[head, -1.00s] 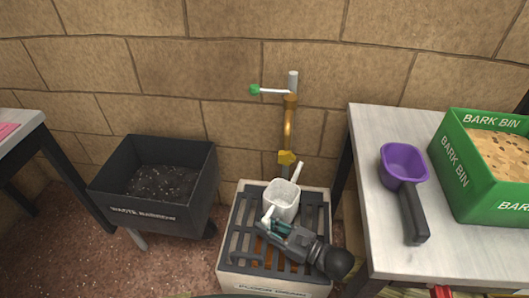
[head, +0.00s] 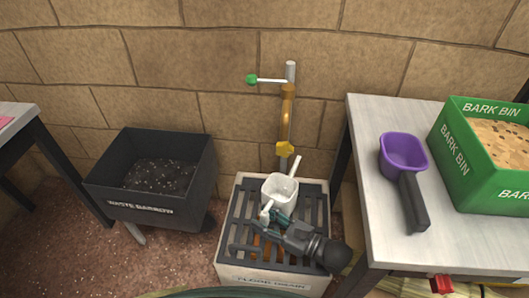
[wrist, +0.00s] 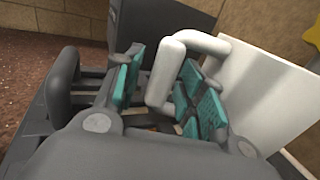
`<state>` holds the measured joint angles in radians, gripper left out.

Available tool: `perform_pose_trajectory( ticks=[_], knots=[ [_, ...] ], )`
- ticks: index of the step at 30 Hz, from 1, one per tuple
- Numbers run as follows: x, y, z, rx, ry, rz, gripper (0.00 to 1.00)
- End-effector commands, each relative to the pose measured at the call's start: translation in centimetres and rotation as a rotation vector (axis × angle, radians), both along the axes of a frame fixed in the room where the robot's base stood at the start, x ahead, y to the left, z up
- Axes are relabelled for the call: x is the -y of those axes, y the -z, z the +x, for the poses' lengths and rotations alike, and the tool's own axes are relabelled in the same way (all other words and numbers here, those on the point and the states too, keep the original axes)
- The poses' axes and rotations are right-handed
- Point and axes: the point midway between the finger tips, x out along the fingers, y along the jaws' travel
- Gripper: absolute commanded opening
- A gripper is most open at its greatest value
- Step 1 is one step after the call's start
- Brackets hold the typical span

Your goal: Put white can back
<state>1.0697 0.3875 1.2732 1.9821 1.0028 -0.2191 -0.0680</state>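The white can (head: 281,188) stands on the slatted grate of the floor drain (head: 272,280), below the tap. Its spout points up and to the right, and its handle faces my gripper. My gripper (head: 266,222) is low over the grate, in front of the can. In the wrist view, the can's white body (wrist: 265,95) fills the right side. My gripper's teal pads (wrist: 163,90) are apart, with the white handle between them. A gap shows between the left pad and the handle; contact at the right pad is unclear.
The brass tap (head: 286,120) with a green-ended lever rises behind the can. A dark waste barrow (head: 150,205) stands left. On the right table (head: 375,235) are a purple scoop (head: 404,155) and a green bark bin (head: 450,165). A brick wall closes the back.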

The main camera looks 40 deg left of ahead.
Motion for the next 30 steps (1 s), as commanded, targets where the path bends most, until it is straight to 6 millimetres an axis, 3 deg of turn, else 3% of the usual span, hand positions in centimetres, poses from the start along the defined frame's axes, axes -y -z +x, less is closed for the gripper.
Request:
perform_pose_trajectory(
  ticks=[5,21,30],
  knots=[
    [1.0,-0.4,0.2,0.001,0.001,-0.002,0.40],
    [10.0,-0.4,1.6,0.000,0.002,-0.002,0.40],
    [11.8,-0.3,1.9,0.000,0.001,0.001,0.40]
  ],
)
